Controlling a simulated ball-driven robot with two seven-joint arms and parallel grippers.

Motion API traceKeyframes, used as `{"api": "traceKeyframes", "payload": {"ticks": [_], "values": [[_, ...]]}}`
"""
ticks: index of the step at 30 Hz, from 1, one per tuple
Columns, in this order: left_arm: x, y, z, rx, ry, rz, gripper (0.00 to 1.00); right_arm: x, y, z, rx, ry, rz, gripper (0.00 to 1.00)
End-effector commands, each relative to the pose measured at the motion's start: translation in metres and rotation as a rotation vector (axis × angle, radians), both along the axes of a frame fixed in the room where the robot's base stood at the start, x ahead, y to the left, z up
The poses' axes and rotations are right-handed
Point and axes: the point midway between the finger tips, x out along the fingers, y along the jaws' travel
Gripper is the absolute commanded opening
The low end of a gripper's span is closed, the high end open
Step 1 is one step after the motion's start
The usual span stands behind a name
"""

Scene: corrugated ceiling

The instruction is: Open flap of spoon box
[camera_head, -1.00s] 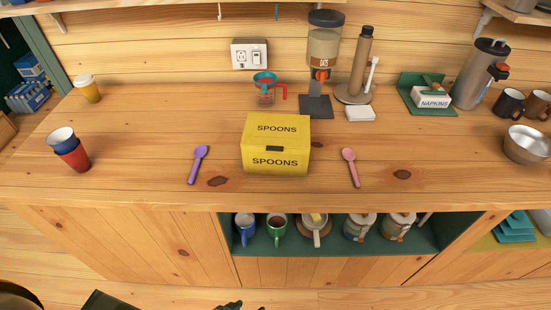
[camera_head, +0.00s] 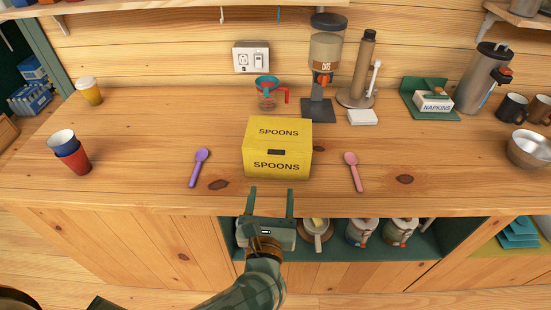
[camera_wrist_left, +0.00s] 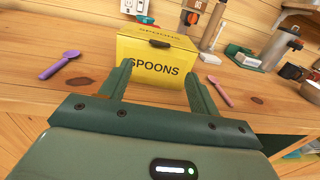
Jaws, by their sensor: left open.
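The yellow spoon box (camera_head: 277,152) stands on the wooden counter with its flap shut. "SPOONS" is printed on its top and front, and a dark tab (camera_head: 276,152) sits at the top front edge. My left gripper (camera_head: 272,190) is open and empty in front of the box, near the counter's front edge, fingers pointing at the box. In the left wrist view the box (camera_wrist_left: 157,52) shows beyond and between the two open fingers (camera_wrist_left: 157,75). I see no contact. My right gripper is not in view.
A purple spoon (camera_head: 199,166) lies left of the box and a pink spoon (camera_head: 353,171) lies right of it. A measuring cup (camera_head: 267,93) and an oats dispenser (camera_head: 322,70) stand behind. Stacked cups (camera_head: 69,152) are at the left.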

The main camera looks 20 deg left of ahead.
Motion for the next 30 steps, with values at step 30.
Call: {"api": "traceKeyframes", "payload": {"ticks": [30], "values": [[0.114,0.025,0.0,0.005,0.0,0.0,0.31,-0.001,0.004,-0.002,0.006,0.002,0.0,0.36]]}}
